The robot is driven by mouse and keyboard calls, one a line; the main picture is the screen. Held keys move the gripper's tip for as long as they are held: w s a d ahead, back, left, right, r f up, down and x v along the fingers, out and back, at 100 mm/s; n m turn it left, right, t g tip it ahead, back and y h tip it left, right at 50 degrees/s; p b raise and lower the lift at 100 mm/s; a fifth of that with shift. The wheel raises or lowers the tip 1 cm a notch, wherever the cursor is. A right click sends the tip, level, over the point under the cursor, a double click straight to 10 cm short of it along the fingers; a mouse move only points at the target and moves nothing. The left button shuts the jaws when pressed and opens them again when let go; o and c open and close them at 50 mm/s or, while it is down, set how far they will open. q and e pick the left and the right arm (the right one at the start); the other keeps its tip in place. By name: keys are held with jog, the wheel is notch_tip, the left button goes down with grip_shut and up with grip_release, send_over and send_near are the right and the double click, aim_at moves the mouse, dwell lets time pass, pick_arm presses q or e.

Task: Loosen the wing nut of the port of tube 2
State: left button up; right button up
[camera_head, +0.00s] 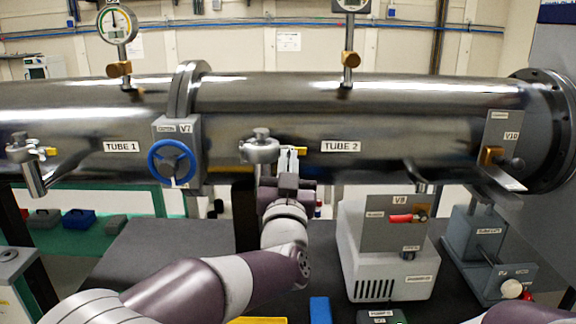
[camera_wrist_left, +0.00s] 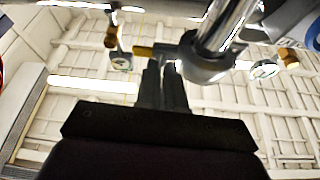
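The port of tube 2 (camera_head: 262,148) is a grey metal clamp on the front of the tube labelled TUBE 2 (camera_head: 400,120). Its yellow wing nut (camera_head: 300,150) sticks out to the right of the clamp; it also shows in the left wrist view (camera_wrist_left: 143,51). My left gripper (camera_head: 289,154) points up from below, its fingertips at the wing nut beside the clamp. In the left wrist view, its fingers (camera_wrist_left: 162,68) stand close together with a narrow gap. I cannot tell whether they grip the nut. My right gripper is not in view.
The blue handwheel (camera_head: 171,162) of valve V7 is left of the port. A similar port with a yellow nut (camera_head: 50,151) is on tube 1. A pale pump box (camera_head: 390,255) and a blue-grey lift (camera_head: 475,245) stand at lower right. Gauges rise above the tubes.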

pick_arm(q)
jog(key=shift+o, duration=1.2)
jog(key=shift+r, duration=0.3)
jog(key=shift+f, duration=0.2)
jog(key=shift+f, duration=0.2)
